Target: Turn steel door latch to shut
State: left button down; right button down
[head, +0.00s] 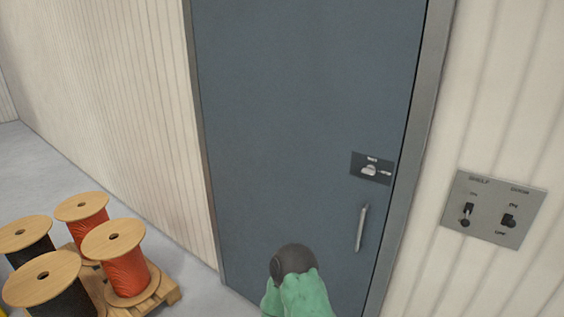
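The steel door (290,130) is blue-grey and stands closed in its frame in the head view. An arm of mine with a green cover and dark rounded joint rises at the bottom middle, in front of the door, lower and left of the latch. I cannot tell which arm it is. No gripper fingers show.
A switch panel (525,205) with two toggles is on the ribbed wall right of the door. At the lower left, several cable reels, orange (126,273) and black (52,297), stand on a wooden pallet (168,291). Grey floor lies between the pallet and the wall.

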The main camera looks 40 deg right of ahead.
aim_at(370, 170)
jog(key=z, duration=1.85)
